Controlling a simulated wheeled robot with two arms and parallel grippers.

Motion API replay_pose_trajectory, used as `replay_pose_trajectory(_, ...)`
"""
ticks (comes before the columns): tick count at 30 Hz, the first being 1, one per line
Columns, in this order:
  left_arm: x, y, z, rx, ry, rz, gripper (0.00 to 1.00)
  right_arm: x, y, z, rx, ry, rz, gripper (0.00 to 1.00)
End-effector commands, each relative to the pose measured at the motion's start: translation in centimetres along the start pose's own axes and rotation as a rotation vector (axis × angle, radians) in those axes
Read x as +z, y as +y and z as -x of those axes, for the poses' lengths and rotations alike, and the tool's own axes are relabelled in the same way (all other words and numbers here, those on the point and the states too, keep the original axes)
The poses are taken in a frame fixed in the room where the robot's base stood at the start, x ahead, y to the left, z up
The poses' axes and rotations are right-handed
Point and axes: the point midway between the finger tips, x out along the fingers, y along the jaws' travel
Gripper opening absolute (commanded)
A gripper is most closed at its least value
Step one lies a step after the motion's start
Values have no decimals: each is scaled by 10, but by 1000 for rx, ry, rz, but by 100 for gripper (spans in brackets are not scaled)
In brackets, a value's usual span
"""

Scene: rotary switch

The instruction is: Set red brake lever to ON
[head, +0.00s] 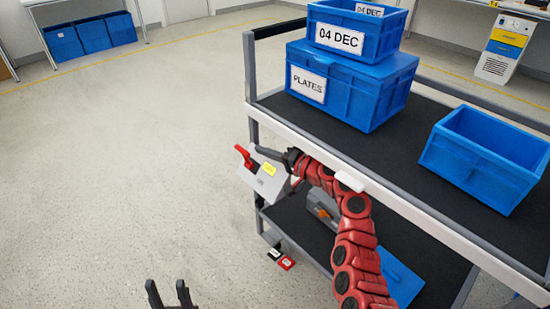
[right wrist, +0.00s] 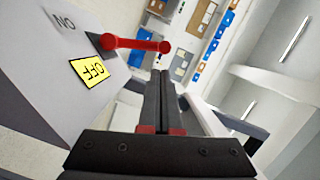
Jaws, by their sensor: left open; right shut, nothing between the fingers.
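The red brake lever (head: 243,155) stands on a light grey switch box (head: 262,184) at the front corner of the cart. In the right wrist view the lever (right wrist: 135,43) juts out sideways from the box. The yellow OFF label (right wrist: 90,70) is bright, and the ON label (right wrist: 64,20) is plain grey. My right gripper (head: 262,151) is shut and empty, close beside the lever. In the right wrist view its fingertips (right wrist: 160,76) point at the lever's free end; I cannot tell if they touch. My left gripper (head: 169,290) is open and empty at the bottom edge, away from the cart.
The cart's top shelf (head: 420,150) holds stacked blue boxes (head: 350,85) and an open blue bin (head: 485,160). Its front rail (head: 400,203) runs beside my right arm. Small black and red items (head: 282,258) sit low at the cart. Open floor (head: 130,180) lies to the left.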

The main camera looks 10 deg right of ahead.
Motion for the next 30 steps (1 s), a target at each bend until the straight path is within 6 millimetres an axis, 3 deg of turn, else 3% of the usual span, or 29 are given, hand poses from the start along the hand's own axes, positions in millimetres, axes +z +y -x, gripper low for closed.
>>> replay_pose_trajectory(3,1,0,6,0,0,0,50,1,0,-17,-2,-5,2,0)
replay_pose_trajectory(9,2,0,9,0,0,0,50,2,0,-30,0,-5,0,0)
replay_pose_trajectory(30,1,0,6,0,0,0,50,5,-2,-32,-1,-2,-1,0)
